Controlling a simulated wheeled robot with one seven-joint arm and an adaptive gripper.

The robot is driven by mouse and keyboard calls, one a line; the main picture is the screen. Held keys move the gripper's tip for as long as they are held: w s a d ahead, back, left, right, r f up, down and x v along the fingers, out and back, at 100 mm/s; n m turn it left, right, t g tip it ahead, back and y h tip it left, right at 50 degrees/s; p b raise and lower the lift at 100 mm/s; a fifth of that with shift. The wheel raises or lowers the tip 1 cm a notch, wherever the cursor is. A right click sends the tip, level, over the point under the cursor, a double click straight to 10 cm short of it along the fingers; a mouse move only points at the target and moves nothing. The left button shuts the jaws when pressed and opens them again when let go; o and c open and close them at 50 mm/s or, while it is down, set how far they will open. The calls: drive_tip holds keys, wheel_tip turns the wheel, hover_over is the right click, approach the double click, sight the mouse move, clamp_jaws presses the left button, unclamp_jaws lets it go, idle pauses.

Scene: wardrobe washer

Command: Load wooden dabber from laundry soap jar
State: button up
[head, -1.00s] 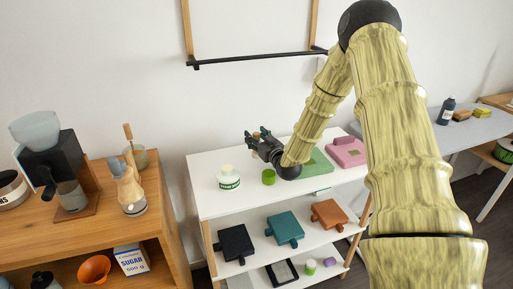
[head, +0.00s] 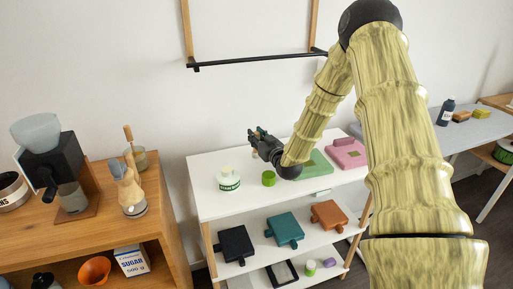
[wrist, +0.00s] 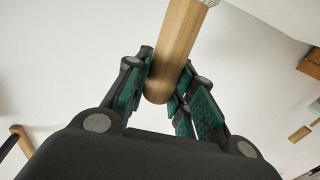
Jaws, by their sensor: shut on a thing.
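My gripper (wrist: 160,85) is shut on the wooden dabber (wrist: 175,50), whose round wooden handle lies between the green-padded fingers. A pale, rough end of the dabber shows at the top edge of the wrist view. In the head view my gripper (head: 257,141) hangs above the white shelf top, to the upper right of the laundry soap jar. The dabber cannot be made out there. The laundry soap jar (head: 228,184) is white with a green label and stands upright on the shelf top. A small green cylinder (head: 268,178) stands beside it on the right.
The white shelf unit (head: 212,207) also bears a green flat thing (head: 318,166) and a pink block (head: 346,154). Black, teal and orange boxes sit on the shelf below. A dark rail (head: 255,61) is on the wall above. A wooden cabinet (head: 95,215) stands left.

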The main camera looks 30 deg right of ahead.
drive_tip(key=shift+r+p, duration=2.7)
drive_tip(key=shift+r, duration=2.4)
drive_tip(key=shift+a, duration=0.1)
drive_tip(key=shift+s+a+r+b, duration=0.35)
drive_tip(key=shift+s+a, duration=1.2)
drive_tip(key=shift+a, duration=1.35)
drive_tip(key=shift+s+a+r+b, duration=0.15)
drive_tip(key=shift+s+a+r, duration=0.35)
drive_tip(key=shift+s+a, duration=1.75)
drive_tip(key=shift+s+a+r+b, duration=0.35)
drive_tip(key=shift+s+a, duration=0.45)
drive_tip(key=shift+a, duration=2.8)
drive_tip(key=shift+f, duration=0.15)
drive_tip(key=shift+f+b, duration=1.75)
drive_tip(key=shift+f, duration=0.5)
drive_tip(key=shift+f+b, duration=0.55)
drive_tip(key=shift+f, duration=0.05)
